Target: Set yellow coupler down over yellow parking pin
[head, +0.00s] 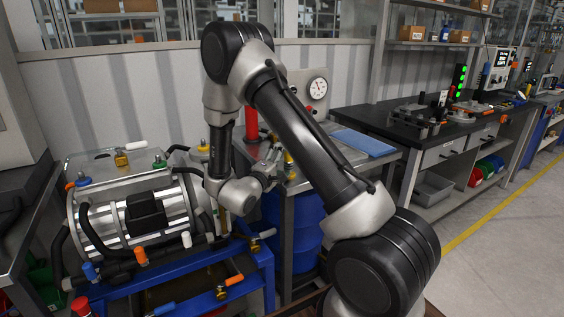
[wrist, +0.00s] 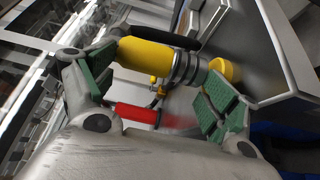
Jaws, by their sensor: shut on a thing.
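The yellow coupler (wrist: 148,55) lies between the green-padded fingers of my gripper (wrist: 162,72) in the wrist view, and my gripper is shut on it. Dark and steel rings (wrist: 188,69) show at its one end. Beyond the rings is a yellow round piece (wrist: 225,70) close to the grey bench top; I take it for the yellow parking pin, but cannot tell whether the coupler touches it. In the head view my gripper (head: 277,165) is over the small bench, with a little of the yellow coupler (head: 288,158) showing; the pin cannot be made out there.
A red cylinder (head: 251,120) stands close by on the bench and shows near the fingers in the wrist view (wrist: 138,113). A gauge (head: 317,88) stands behind. The drive unit (head: 140,220) with hoses and valves is at left. A blue mat (head: 363,143) lies right.

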